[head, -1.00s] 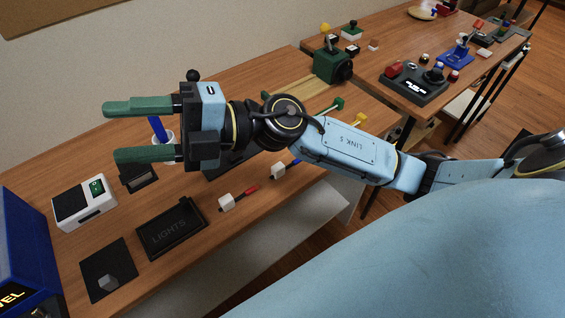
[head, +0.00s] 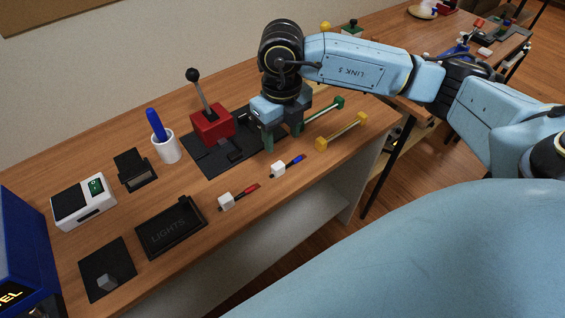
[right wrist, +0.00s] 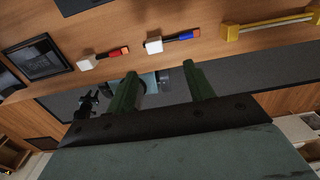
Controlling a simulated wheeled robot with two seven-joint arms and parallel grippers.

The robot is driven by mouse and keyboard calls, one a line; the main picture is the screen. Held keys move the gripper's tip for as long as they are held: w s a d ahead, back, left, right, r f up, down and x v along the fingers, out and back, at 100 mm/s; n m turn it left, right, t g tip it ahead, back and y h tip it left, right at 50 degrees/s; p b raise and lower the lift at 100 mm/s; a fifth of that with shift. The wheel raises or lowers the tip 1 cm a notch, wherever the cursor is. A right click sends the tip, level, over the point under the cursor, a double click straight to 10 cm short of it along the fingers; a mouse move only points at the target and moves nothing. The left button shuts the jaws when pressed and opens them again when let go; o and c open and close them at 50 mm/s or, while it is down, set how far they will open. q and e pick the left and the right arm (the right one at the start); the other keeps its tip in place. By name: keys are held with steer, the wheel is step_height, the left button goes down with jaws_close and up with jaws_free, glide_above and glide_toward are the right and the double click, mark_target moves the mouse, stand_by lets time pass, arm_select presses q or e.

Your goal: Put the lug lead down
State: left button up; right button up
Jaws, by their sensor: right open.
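Two small leads lie on the wooden table near its front edge, each with a white block at one end. One has a red sleeve (head: 250,189) and the other a blue sleeve (head: 294,161). They also show in the right wrist view, the red lead (right wrist: 116,52) left of the blue lead (right wrist: 183,37). I cannot tell which one is the lug lead. My right gripper (head: 283,132) points down behind the blue lead, beside the black base plate. Its green fingers (right wrist: 160,75) are apart with nothing between them. My left gripper is not in view.
A red lever box (head: 211,124) stands on the black plate (head: 215,160). A green-ended bar (head: 325,111) and a yellow bar (head: 341,132) lie right of the gripper. A LIGHTS panel (head: 171,228), pen cup (head: 166,147) and white device (head: 84,203) are left.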

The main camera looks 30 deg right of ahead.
mark_target(278, 165)
step_height(278, 165, down, 3)
steer(key=shift+f, duration=0.1)
steer(key=shift+a+f, duration=0.1)
steer(key=shift+f, duration=0.65)
steer(key=f, duration=0.3)
steer(key=f+b, duration=0.1)
steer(key=shift+w+a+f, duration=0.2)
steer(key=shift+a+f, duration=0.1)
steer(key=shift+f, duration=0.1)
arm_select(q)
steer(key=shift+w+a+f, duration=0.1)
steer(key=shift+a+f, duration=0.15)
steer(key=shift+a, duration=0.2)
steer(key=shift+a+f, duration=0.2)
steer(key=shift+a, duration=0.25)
arm_select(e)
steer(key=shift+r, duration=0.1)
steer(key=c, duration=1.1)
